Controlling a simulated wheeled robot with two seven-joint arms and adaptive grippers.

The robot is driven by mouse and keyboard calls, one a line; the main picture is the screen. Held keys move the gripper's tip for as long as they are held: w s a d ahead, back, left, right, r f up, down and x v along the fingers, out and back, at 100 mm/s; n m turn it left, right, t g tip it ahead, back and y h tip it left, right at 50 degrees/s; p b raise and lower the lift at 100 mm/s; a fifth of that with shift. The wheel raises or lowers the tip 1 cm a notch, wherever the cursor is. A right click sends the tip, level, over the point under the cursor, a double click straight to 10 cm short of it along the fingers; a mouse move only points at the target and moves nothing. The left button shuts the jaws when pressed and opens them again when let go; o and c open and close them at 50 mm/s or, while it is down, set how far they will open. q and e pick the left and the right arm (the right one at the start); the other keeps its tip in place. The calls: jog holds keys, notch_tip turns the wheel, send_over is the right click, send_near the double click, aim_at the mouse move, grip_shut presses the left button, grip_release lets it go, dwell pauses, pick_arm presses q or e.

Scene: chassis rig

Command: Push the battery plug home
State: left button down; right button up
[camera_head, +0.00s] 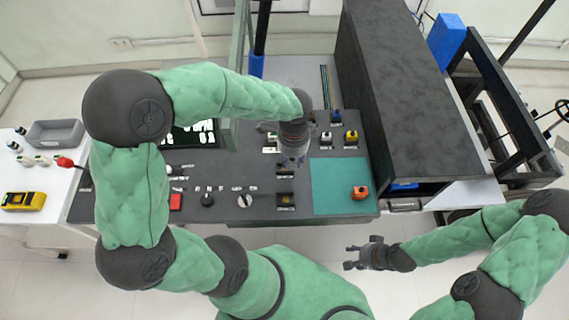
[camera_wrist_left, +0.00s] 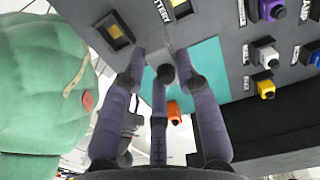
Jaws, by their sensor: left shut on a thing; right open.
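My left gripper (camera_head: 291,160) is over the panel (camera_head: 225,184), and its fingers (camera_wrist_left: 161,72) are shut on a grey block (camera_wrist_left: 157,45) in the left wrist view. The block looks like a plug; the fingers partly hide it, and I cannot tell whether it touches the panel. A label ending in "TTERY" is beside it, close to a gold-lined socket (camera_wrist_left: 180,8). Another gold-lined socket (camera_wrist_left: 117,31) is to the left. In the head view, a gold-lined socket (camera_head: 285,200) is just below the gripper. My right gripper (camera_head: 352,257) is open and empty, off the panel's front edge.
An orange plug (camera_head: 360,192) sits on the teal mat (camera_head: 330,172), right of the left gripper. Yellow (camera_head: 351,136), blue (camera_head: 336,116) and white plugs stand behind. A tall dark box (camera_head: 405,90) bounds the right. Knobs and a red switch (camera_head: 176,201) lie left.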

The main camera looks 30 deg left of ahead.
pick_arm(q)
jog(key=a+f, duration=0.1)
jog(key=w+a+f+b, duration=0.1)
jog(key=f, duration=0.1)
jog(key=a+f, duration=0.1)
jog(key=f, duration=0.1)
jog(key=shift+w+a, duration=0.2)
jog(key=shift+w, duration=0.15)
jog(key=shift+f+b, duration=0.6)
jog(key=shift+f, duration=0.9)
jog(key=shift+f, duration=0.1)
jog(key=c, duration=0.9)
grip_release()
notch_tip(320, 180, up, 12)
jog(key=p, duration=0.3)
jog(key=shift+r+p, duration=0.2)
jog(key=shift+p, duration=0.1)
